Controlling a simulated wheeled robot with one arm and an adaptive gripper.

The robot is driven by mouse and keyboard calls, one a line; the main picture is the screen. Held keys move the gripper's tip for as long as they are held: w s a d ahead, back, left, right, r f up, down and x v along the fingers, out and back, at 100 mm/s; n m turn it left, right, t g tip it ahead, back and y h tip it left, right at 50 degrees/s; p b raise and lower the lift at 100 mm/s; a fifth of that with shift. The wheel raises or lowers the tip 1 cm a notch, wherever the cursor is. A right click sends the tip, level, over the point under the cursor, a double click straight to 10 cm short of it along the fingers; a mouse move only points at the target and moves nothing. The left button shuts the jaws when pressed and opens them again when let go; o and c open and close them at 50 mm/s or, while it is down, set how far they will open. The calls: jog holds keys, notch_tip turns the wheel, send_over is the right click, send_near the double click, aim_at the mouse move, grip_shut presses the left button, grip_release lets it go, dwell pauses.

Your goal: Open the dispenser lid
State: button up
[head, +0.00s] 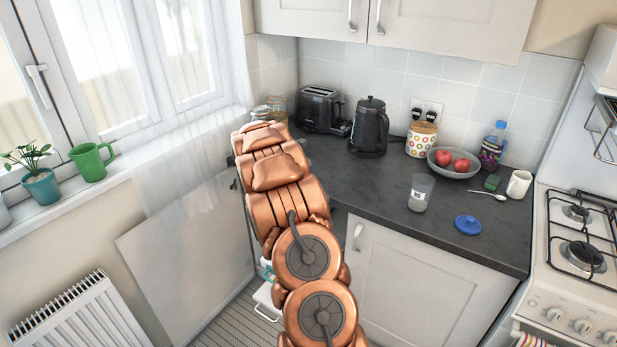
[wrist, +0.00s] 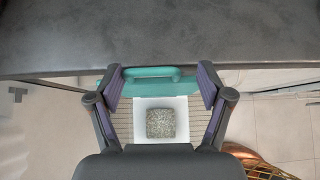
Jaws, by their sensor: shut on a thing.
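My gripper (wrist: 160,88) points down just in front of the dark counter edge. Its two fingers stand apart, one on each side of a teal part with a raised bar handle, which I take to be the dispenser lid (wrist: 107,88). The fingers are shut on it from both sides. Below the teal part, between the fingers, is a white surface (wrist: 142,104) with a grey speckled square (wrist: 160,123) in its middle; I cannot tell if that is an opening. In the head view my arm hides the gripper; only a bit of teal shows beside it.
The dark counter (head: 385,190) carries a toaster (head: 319,109), kettle (head: 369,128), fruit bowl (head: 443,168), glass jar (head: 421,193) and blue lid (head: 467,225). An open pale door panel (head: 185,255) stands left of my arm.

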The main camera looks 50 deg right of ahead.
jog(key=shift+w+a, duration=0.1)
jog(key=shift+w, duration=0.1)
dwell(0.4)
jog(key=v, duration=1.2)
jog(key=shift+s+r, duration=0.1)
jog(key=shift+c, duration=0.2)
